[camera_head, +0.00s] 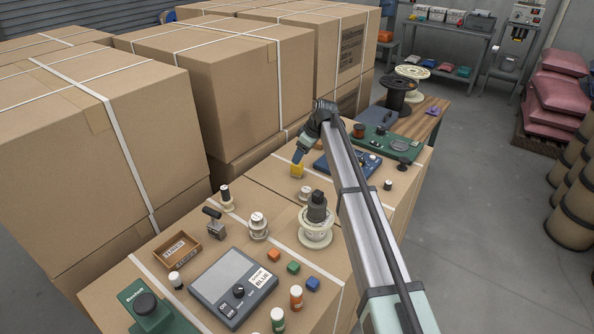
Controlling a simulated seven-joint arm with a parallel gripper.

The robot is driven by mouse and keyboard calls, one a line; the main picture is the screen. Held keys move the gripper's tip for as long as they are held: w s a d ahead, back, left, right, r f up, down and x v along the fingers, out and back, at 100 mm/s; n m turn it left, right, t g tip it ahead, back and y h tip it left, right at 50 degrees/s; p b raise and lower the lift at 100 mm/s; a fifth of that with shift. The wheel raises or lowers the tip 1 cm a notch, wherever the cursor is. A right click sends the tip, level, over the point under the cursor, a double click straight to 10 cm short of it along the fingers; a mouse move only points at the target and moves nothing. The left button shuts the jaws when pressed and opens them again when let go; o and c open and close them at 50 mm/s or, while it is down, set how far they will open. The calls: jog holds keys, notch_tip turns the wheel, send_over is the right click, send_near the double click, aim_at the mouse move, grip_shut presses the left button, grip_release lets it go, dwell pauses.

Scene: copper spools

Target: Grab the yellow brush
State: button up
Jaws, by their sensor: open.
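A small yellow block-like thing (296,171) sits on the cardboard box top near the middle of the view, right below the end of my arm. It is the only clearly yellow thing that I can make out; it is too small to tell whether it is a brush. My gripper (298,158) points down at it from above, with its blue-grey end close over its top edge. The jaws are open. The fingertips are small and partly merge with the yellow thing, so I cannot tell whether they touch it.
A blue device (340,165) and a green device (392,143) lie to the right. Cream spools (316,236), a grey scale (233,287), a wooden tray (177,251) and coloured cubes (274,255) stand in front. Tall cartons (215,75) rise behind to the left.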

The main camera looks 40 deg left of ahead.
aim_at(296, 167)
jog(key=shift+d+x, duration=0.2)
jog(key=shift+x, duration=3.8)
jog(key=c, duration=1.1)
